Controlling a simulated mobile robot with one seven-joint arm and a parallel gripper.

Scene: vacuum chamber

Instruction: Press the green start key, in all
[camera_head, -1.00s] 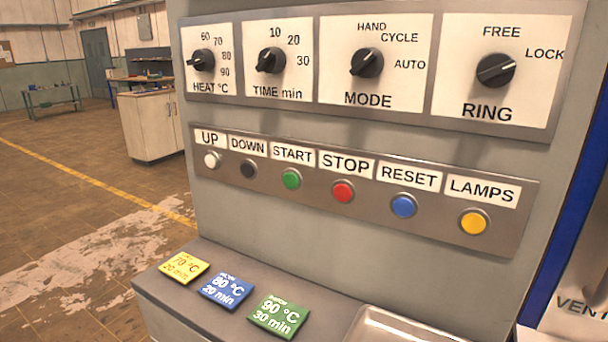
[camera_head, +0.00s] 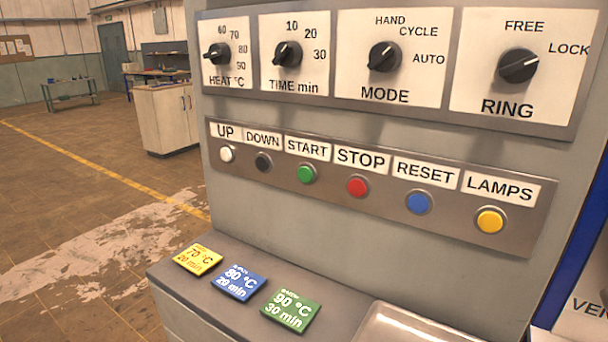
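The green start key (camera_head: 306,174) is a round button under the START label on the metal key strip (camera_head: 370,222) of the grey panel. It sits between the black DOWN key (camera_head: 263,162) on its left and the red STOP key (camera_head: 357,186) on its right. Nothing covers it. My gripper is not in view.
White UP (camera_head: 227,154), blue RESET (camera_head: 418,203) and yellow LAMPS (camera_head: 489,220) keys share the strip. Four-dial row above includes the MODE knob (camera_head: 384,56). Yellow (camera_head: 198,259), blue (camera_head: 239,282) and green (camera_head: 290,310) cards lie on the ledge below. Open floor lies left.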

